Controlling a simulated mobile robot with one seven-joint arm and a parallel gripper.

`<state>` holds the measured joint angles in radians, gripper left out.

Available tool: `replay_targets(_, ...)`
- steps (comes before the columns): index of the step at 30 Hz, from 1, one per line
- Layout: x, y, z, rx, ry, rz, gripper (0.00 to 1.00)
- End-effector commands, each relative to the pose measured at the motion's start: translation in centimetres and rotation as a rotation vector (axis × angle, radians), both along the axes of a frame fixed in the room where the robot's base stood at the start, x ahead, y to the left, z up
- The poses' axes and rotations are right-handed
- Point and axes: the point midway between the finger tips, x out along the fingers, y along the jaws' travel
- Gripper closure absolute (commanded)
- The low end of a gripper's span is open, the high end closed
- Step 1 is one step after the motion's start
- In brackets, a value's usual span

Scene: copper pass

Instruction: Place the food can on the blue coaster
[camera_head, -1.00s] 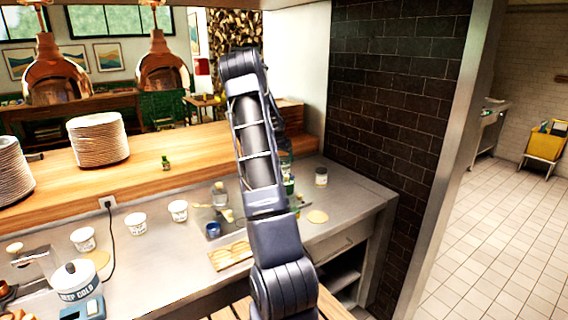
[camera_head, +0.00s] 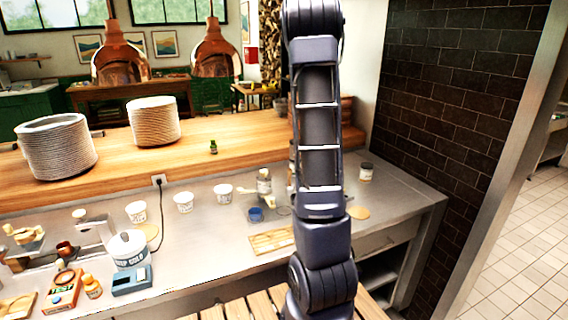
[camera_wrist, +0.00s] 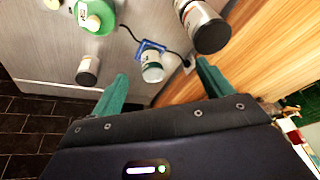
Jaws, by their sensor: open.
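A larger silver and dark can (camera_wrist: 206,30) stands near the wooden ledge, and a dark-lidded jar (camera_wrist: 88,70) stands to the left. Which is the food can is unclear. My gripper (camera_wrist: 164,82) is open and empty, its green fingers apart, with the white can beyond and between them.
Plate stacks (camera_head: 56,147) stand on the ledge (camera_head: 100,180). A dark brick wall (camera_head: 440,110) borders the right.

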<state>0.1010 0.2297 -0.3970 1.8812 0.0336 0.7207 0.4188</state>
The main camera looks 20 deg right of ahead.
Motion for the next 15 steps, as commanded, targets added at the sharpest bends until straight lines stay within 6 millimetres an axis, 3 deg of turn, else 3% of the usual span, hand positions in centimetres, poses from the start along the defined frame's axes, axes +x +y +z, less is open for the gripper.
replay_targets(6,-4.6,6.6,3.8,0.036,-0.021,0.138,0.21)
replay_targets(15,-12.0,14.8,7.3,0.052,-0.039,0.339,0.21)
